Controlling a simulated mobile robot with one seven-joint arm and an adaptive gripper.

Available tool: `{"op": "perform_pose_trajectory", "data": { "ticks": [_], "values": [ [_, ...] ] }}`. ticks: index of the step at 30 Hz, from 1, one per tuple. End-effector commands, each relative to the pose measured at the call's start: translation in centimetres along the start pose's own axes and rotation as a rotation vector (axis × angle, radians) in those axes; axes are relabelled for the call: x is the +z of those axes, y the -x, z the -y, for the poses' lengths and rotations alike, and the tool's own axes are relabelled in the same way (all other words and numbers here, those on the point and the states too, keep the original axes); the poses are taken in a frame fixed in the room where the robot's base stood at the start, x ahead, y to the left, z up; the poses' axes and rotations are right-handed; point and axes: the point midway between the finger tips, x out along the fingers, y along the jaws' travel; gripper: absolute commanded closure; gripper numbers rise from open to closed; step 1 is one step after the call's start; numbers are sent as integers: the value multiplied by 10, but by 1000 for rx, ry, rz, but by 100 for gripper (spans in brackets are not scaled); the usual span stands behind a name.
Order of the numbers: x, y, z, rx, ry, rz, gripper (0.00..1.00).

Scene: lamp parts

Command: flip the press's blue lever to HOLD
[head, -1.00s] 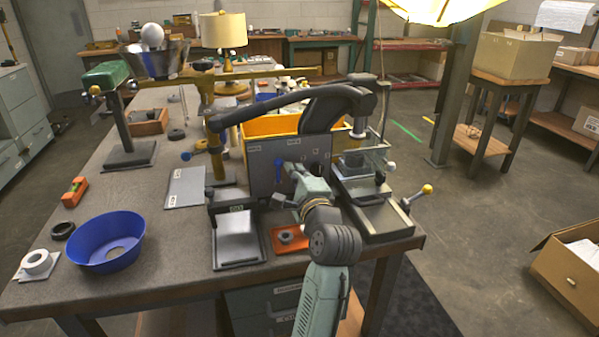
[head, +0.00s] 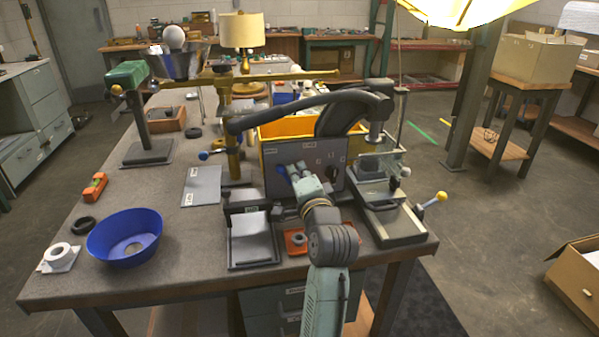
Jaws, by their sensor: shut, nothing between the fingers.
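The grey panel (head: 335,182) of the press stands upright at the front of the yellow bin, with small labels I cannot read for certain.
A yellow bin (head: 275,130) and a dark curved press arm (head: 290,108) lie behind and above the panel. A blue bowl (head: 113,245) is at the table's front left. A yellow-knobbed handle (head: 441,197) sticks out right. An orange tray (head: 293,247) lies below my wrist.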

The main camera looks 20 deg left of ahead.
Motion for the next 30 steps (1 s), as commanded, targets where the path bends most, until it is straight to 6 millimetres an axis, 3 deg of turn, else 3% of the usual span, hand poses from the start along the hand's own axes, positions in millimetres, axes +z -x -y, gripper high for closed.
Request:
{"op": "perform_pose_trajectory", "data": {
  "ticks": [13,24,30],
  "values": [
    [0,4,0,0,0,-1,100],
    [-1,60,-1,1,0,-2,100],
    [0,75,0,1,1,-1,100]
  ]
}}
